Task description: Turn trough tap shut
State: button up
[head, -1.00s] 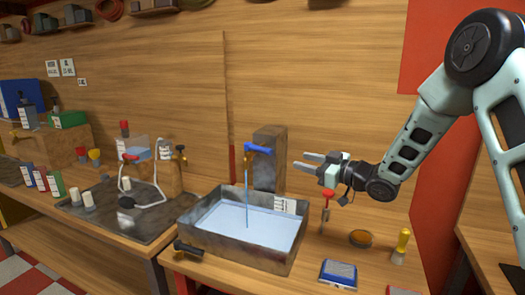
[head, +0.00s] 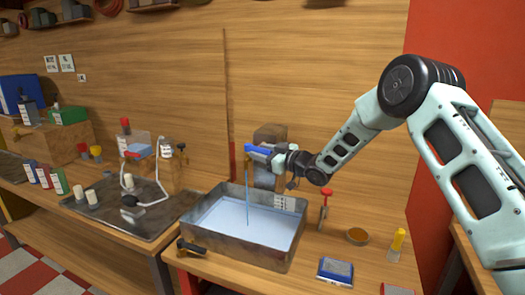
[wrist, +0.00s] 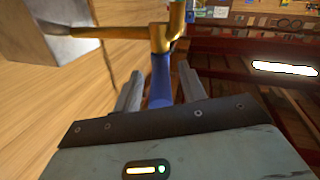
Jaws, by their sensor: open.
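The trough tap has a blue lever handle (head: 257,149) on a brass body, mounted on a stone-like block (head: 265,178) behind the trough. A thin blue stream of water (head: 248,195) runs from it into the metal trough (head: 275,254). My gripper (head: 268,152) is at the tap from the right. In the wrist view, my gripper (wrist: 160,88) is open, with one finger on each side of the blue handle (wrist: 160,82). The brass tap body (wrist: 160,35) lies just beyond the fingertips. Whether either finger touches the handle cannot be told.
A black-handled tool (head: 190,248) lies at the trough's front left corner. A red-topped tool (head: 325,205), an orange-brown dish (head: 358,236), a yellow-handled item (head: 398,243) and a blue box (head: 336,270) stand right of the trough. A dark tray (head: 115,215) with bottles is left.

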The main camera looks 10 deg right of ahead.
jog(key=shift+c, duration=0.2)
grip_shut()
jog(key=shift+w+d+n+g+y+b, duration=0.35)
jog(key=shift+n+g+y, duration=0.35)
jog(key=shift+n+y, duration=0.15)
jog(key=shift+w+d+n+g+y, duration=0.15)
jog(key=shift+n+g+y, duration=0.3)
jog(key=shift+g+y, duration=0.15)
jog(key=shift+w+d+n+g+y, duration=0.1)
jog(key=shift+w+n+g+y, duration=0.05)
jog(key=shift+n+g+y, duration=0.4)
jog(key=shift+o, duration=0.2)
grip_release()
jog(key=shift+d, duration=0.1)
jog(key=b+v, duration=0.4)
jog(key=v, duration=1.3)
jog(key=shift+s+r, duration=0.2)
jog(key=shift+r, duration=0.05)
jog(key=shift+d, duration=0.1)
